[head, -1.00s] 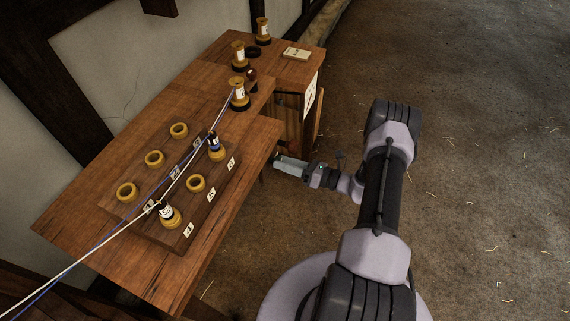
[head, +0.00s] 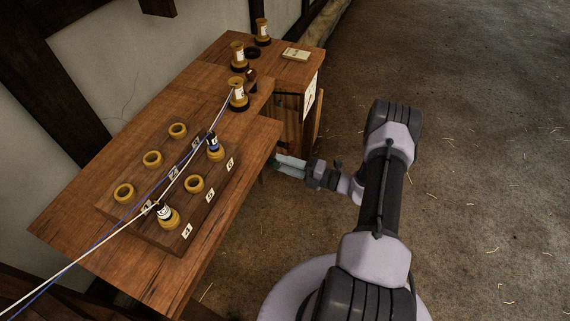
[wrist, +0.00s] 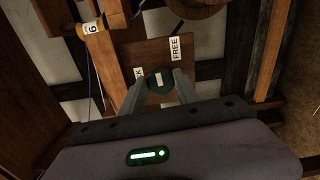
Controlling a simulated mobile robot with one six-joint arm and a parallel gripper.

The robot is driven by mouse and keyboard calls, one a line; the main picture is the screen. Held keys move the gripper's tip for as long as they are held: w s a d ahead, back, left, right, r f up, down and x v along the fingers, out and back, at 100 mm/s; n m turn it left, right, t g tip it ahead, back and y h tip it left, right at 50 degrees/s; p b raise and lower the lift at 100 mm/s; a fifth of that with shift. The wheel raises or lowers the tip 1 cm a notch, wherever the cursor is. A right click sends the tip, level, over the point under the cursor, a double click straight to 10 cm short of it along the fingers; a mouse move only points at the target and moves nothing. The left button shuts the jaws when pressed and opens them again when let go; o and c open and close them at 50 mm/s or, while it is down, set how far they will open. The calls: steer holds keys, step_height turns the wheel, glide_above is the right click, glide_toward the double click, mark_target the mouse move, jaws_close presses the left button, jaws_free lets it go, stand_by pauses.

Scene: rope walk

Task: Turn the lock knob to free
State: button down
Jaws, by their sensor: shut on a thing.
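In the wrist view the dark green lock knob (wrist: 161,80) sits on a brown wooden panel (wrist: 150,52), with a pale mark on its face. A white label reading FREE (wrist: 175,49) is above and right of it. Another label (wrist: 138,72), of which only the end "CK" shows, is at its left. My gripper (wrist: 160,86) is shut on the knob, one finger on each side. In the head view my gripper (head: 279,162) is at the table's right edge, and the knob is hidden there.
The wooden table (head: 75,228) carries a board of rings and bobbins (head: 213,150), with a white and a blue cord running across it. A cabinet (head: 290,72) with more bobbins stands behind. The floor (head: 470,130) at right is clear.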

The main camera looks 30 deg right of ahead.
steer(key=shift+f+m, duration=0.1)
steer(key=shift+m, duration=2.2)
steer(key=c, duration=0.9)
jaws_free()
steer(key=p+v, duration=0.3)
steer(key=v, duration=1.4)
steer(key=shift+s+d, duration=0.15)
steer(key=shift+s, duration=0.05)
